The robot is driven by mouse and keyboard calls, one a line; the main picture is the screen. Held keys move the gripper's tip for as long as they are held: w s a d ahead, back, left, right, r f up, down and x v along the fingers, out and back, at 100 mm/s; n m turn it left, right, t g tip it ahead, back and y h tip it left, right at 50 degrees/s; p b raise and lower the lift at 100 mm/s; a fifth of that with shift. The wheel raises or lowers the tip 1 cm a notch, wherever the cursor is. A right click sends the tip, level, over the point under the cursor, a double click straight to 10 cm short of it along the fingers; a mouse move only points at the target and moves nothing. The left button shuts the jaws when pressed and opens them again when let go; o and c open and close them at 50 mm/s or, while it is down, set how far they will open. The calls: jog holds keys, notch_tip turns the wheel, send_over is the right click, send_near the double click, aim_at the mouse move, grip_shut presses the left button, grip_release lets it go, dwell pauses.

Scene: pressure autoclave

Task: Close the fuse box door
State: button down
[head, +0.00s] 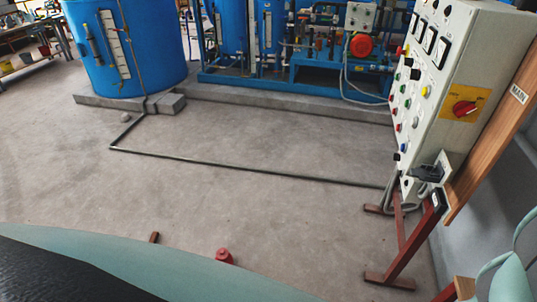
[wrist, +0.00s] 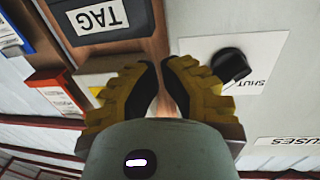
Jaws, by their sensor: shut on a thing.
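The fuse box front (wrist: 275,90) is a pale panel in the right of the wrist view, with upside-down lettering that reads FUSES. On it is a white plate (wrist: 270,52) marked SHUT with a black knob (wrist: 230,65). My gripper (wrist: 160,78) has yellow fingers with dark pads, drawn close together at the panel's left edge. It appears shut on the fuse box door's edge, though the grip itself is mostly hidden. The knob is just right of the right finger, outside the jaws. In the head view neither the fuse box nor my gripper can be made out.
A dark TAG box (wrist: 100,20) and a red-brown box (wrist: 55,92) lie left of the fingers. In the head view, a control cabinet (head: 455,60) stands at right on a red frame, blue tanks (head: 125,45) stand behind, and the floor (head: 230,200) between is mostly clear.

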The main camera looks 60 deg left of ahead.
jog(key=s+b+v, duration=0.1)
jog(key=b+v, duration=0.3)
jog(key=v, duration=0.4)
jog(key=shift+b, duration=0.3)
jog(key=shift+r, duration=0.15)
